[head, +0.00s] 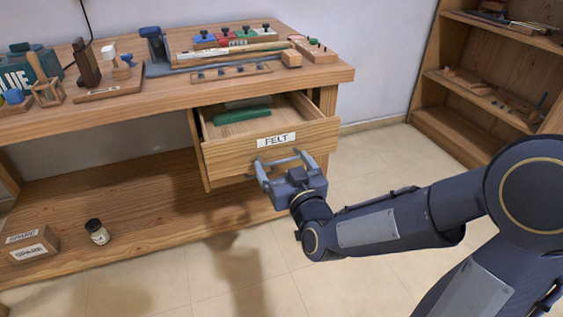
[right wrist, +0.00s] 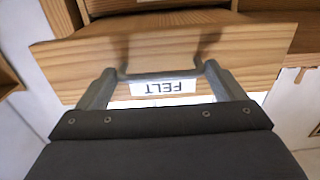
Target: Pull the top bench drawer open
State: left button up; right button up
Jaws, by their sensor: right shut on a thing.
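The top bench drawer (head: 227,157) is pulled out from under the bench top, and its inside shows. Its front carries a white FELT label (head: 276,140). A green item (head: 242,116) lies inside. My right gripper (head: 284,162) is at the drawer front, just below the label, shut on the drawer's handle. In the right wrist view the two fingers stand on either side of the FELT label (right wrist: 163,87), with the grey bar handle (right wrist: 160,75) between them. The left gripper is not in view.
The bench top (head: 335,73) holds tools, a wooden rack and small coloured parts. The lower shelf (head: 140,190) carries a SPARE box (head: 33,246) and a small jar (head: 97,232). A shelf unit (head: 470,90) stands at the right. Tiled floor in front is clear.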

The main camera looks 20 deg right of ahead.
jog(key=shift+s+d, duration=0.15)
jog(key=shift+d, duration=0.05)
jog(key=o, duration=1.1)
jog(key=s+p, duration=0.1)
jog(key=s, duration=0.6)
jog(key=shift+s+p, duration=0.3)
jog(key=shift+s, duration=0.1)
jog(key=shift+d, duration=0.1)
